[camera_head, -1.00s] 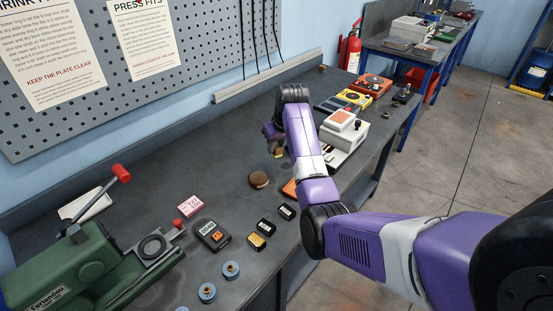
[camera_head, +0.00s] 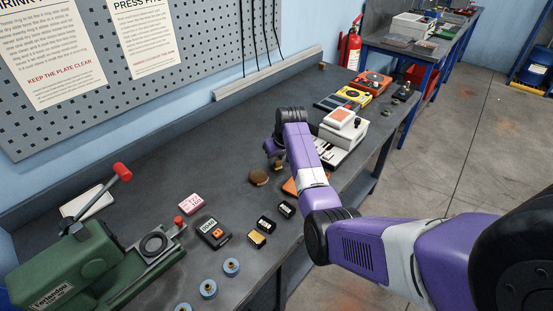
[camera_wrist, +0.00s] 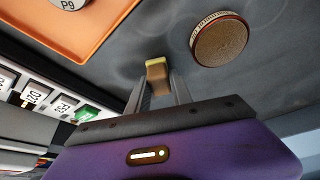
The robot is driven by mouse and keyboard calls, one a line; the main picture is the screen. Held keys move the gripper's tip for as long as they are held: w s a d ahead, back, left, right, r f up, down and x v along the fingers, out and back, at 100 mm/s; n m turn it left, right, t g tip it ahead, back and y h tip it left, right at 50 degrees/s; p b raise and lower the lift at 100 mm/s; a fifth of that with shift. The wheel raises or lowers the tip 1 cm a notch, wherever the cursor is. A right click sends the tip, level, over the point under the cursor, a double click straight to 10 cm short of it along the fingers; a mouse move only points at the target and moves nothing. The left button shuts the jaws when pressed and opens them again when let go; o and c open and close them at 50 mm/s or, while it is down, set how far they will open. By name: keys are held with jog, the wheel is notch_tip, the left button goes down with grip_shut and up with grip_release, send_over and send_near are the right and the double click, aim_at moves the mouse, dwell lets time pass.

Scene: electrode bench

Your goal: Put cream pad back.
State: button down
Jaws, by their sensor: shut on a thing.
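My gripper (camera_wrist: 158,92) is shut on a small tan block with a cream-yellow edge (camera_wrist: 157,75); this seems to be the cream pad. It is held just above or at the grey bench top; I cannot tell whether it touches. In the head view my gripper (camera_head: 277,164) is low over the bench, partly hidden by my arm. A round brown disc (camera_wrist: 219,41) lies beside it, also in the head view (camera_head: 258,177). An orange tray (camera_wrist: 112,38) with a grey piece marked P9 (camera_wrist: 72,3) is at the wrist view's upper left.
A rack of labelled pieces (camera_wrist: 35,95) is at the wrist view's left. A white device with an orange top (camera_head: 341,126) stands right of my arm. The bench's back middle is clear.

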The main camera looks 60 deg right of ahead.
jog(key=c, duration=1.1)
grip_release()
jog(key=shift+c, duration=0.2)
jog(key=shift+r, duration=0.2)
jog(key=v, duration=1.2)
jog(key=shift+b, duration=0.4)
jog(key=shift+w, duration=0.1)
